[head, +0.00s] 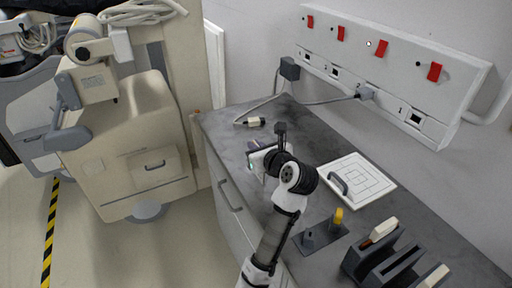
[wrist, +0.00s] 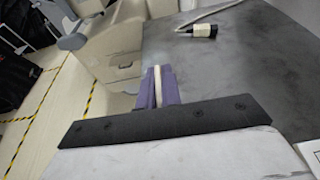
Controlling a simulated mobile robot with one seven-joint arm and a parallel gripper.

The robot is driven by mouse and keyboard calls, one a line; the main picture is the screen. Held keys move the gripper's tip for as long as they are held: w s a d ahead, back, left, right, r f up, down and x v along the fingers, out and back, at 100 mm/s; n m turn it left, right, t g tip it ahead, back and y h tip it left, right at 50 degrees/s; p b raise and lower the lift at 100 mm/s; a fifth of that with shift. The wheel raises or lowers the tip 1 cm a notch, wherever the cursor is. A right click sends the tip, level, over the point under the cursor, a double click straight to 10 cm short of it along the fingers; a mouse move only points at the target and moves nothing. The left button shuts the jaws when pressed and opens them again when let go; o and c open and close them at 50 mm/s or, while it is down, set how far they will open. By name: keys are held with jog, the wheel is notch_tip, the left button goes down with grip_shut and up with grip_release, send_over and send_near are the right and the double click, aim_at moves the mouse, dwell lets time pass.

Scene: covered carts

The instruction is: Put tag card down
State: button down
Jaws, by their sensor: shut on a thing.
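My gripper (wrist: 159,92) has purple fingers and is shut on the tag card (wrist: 158,84), a thin pale strip seen edge-on between them in the wrist view. Most of the card is hidden by the fingers. In the head view my gripper (head: 255,158) is over the left edge of the dark grey counter (head: 225,127). The card cannot be made out clearly there. I cannot tell its height above the counter.
A plug with a cable (head: 254,122) lies at the counter's far end. A white board with a handle (head: 355,182), a yellow-topped peg (head: 337,218) and a dark slotted rack (head: 385,262) are to the right. Counter between plug and board is clear. A beige machine (head: 140,150) stands left.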

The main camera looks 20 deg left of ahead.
jog(key=shift+f, duration=0.25)
jog(key=shift+f, duration=0.2)
jog(key=c, duration=1.6)
grip_release()
jog(key=shift+r, duration=0.15)
jog(key=p+v, duration=0.3)
jog(key=v, duration=0.9)
jog(key=shift+r, duration=0.15)
